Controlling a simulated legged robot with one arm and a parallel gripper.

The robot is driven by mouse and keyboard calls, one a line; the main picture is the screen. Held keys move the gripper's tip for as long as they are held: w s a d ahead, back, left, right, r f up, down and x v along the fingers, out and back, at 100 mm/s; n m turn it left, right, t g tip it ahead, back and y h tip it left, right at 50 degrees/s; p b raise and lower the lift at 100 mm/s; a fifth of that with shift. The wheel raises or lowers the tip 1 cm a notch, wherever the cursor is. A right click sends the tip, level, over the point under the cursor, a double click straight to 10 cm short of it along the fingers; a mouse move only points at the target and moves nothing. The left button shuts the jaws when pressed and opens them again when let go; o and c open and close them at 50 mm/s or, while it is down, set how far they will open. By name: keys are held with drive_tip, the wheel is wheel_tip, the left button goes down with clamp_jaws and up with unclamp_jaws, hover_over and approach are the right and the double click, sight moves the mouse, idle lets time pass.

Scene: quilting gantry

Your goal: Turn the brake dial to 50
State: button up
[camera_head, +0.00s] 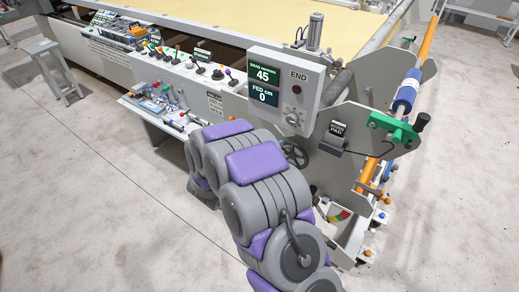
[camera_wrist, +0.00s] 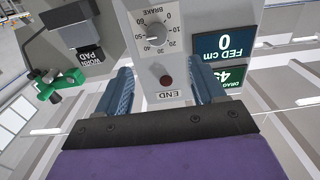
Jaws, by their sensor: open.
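The brake dial (camera_wrist: 157,33) is a round grey knob with a scale of numbers around it, on a pale control panel (camera_wrist: 150,72). In the wrist view the panel appears upside down. The dial also shows in the head view (camera_head: 292,118), low on the panel face. Its pointer is too small to read surely. My gripper (camera_wrist: 163,76) is open and empty, its blue fingers to either side of the panel in the picture, with the dial beyond the fingertips. I cannot tell whether they touch the panel. In the head view my fingers are not visible.
The panel has a red button (camera_head: 297,90) marked END and a display (camera_head: 264,85) reading 45 and FED cm 0. Levers (camera_head: 175,57) line the bench at left.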

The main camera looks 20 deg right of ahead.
drive_tip(key=shift+v, duration=2.25)
drive_tip(key=shift+w, duration=0.15)
drive_tip(key=w+a+n+y, duration=0.1)
drive_tip(key=w+a+y, duration=0.3)
drive_tip(key=a+y, duration=0.15)
drive_tip(key=s+a+r+n+g+y+b, duration=0.1)
drive_tip(key=s+a+r+n+y, duration=0.1)
drive_tip(key=s+a+n+y, duration=0.25)
drive_tip(key=s+a+r+n+g+y, duration=0.1)
drive_tip(key=s+a+r+y, duration=0.2)
drive_tip(key=a+y, duration=0.35)
drive_tip(key=s+d+n+g, duration=0.1)
drive_tip(key=s+d+g, duration=0.2)
drive_tip(key=s, duration=0.9)
drive_tip(key=s+d+r+n+g+h, duration=0.1)
drive_tip(key=s+d+g, duration=0.3)
drive_tip(key=s, duration=0.8)
drive_tip(key=s+d+r+n+g+h+b, duration=0.1)
drive_tip(key=s+d+n+g, duration=0.1)
drive_tip(key=s, duration=1)
drive_tip(key=shift+s+d+g, duration=0.15)
drive_tip(key=shift+d+g, duration=0.75)
drive_tip(key=shift+d, duration=0.3)
